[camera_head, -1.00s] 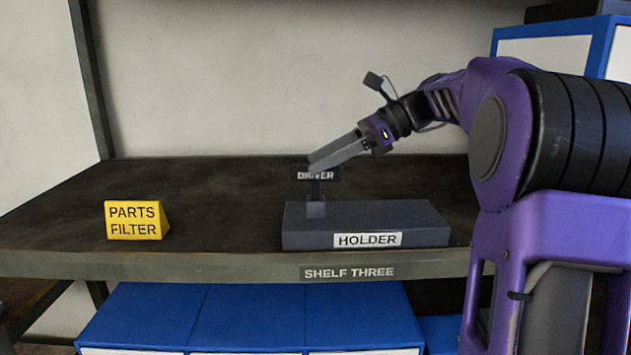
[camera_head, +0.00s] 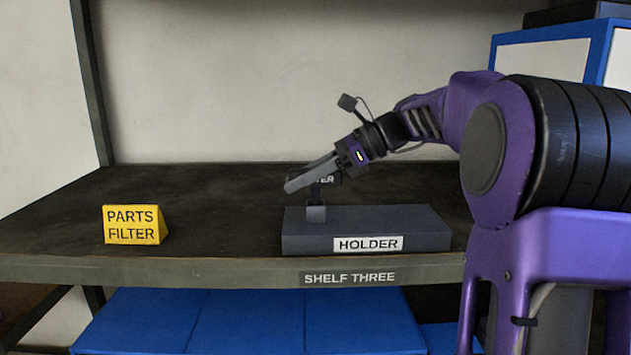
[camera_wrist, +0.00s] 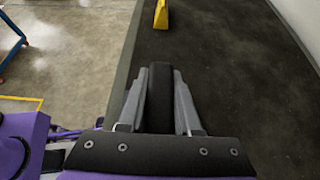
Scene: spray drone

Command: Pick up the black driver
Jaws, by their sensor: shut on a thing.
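The black driver (camera_head: 324,179) stands upright in the left end of the grey holder (camera_head: 430,227) on the shelf, its labelled top partly hidden behind my gripper's fingers in the head view. My gripper (camera_head: 296,186) comes in from the upper right, angled down to the left. Its grey fingers are shut on the driver's top. In the wrist view the dark driver (camera_wrist: 159,98) lies between the two fingers of my gripper (camera_wrist: 160,80), with a finger along each side. The lower part of the driver still sits at the holder.
A yellow parts filter block (camera_head: 134,225) stands on the shelf (camera_head: 220,205) to the left, apart from the holder. The shelf between them is clear. Blue bins (camera_head: 250,322) are below, and a blue and white bin (camera_head: 545,55) is at the upper right.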

